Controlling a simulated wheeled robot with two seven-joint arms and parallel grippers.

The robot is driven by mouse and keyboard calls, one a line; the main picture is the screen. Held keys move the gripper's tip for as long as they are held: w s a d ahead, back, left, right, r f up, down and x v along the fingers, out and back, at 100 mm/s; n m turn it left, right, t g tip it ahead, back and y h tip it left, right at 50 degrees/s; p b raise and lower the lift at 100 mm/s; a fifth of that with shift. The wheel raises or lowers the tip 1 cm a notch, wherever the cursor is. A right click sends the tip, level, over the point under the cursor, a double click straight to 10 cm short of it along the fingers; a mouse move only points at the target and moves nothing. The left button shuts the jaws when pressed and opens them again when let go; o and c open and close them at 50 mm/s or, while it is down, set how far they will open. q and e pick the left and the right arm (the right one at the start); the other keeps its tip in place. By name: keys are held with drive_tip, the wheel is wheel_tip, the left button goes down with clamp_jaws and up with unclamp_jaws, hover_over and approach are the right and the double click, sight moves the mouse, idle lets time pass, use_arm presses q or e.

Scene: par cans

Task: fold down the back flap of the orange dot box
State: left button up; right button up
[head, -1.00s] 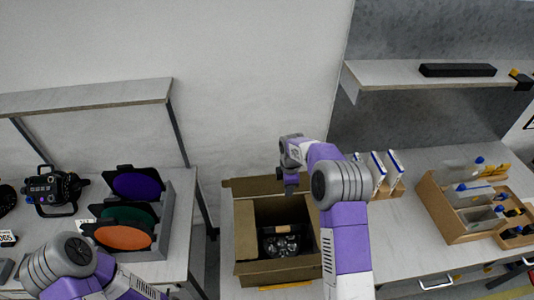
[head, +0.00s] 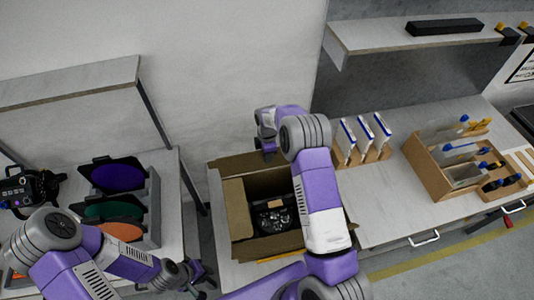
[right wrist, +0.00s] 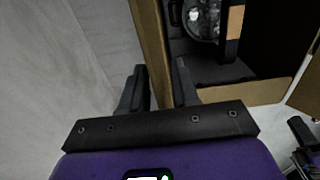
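The open cardboard box (head: 238,222) stands on the middle table with a dark lamp (head: 272,218) inside. I cannot make out an orange dot on it. Its back flap (head: 233,164) stands up and outward at the rear edge. My right gripper (head: 268,152) appears at the back flap in the head view; I cannot tell whether it touches.
A grey rack (head: 153,225) with coloured filter discs stands on the left table. White-and-blue upright panels (head: 364,140) and a wooden bin (head: 425,170) are on the right. A shelf (head: 380,38) hangs above. The tabletop right of the box is mostly clear.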

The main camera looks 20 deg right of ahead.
clamp_jaws()
idle(1.5)
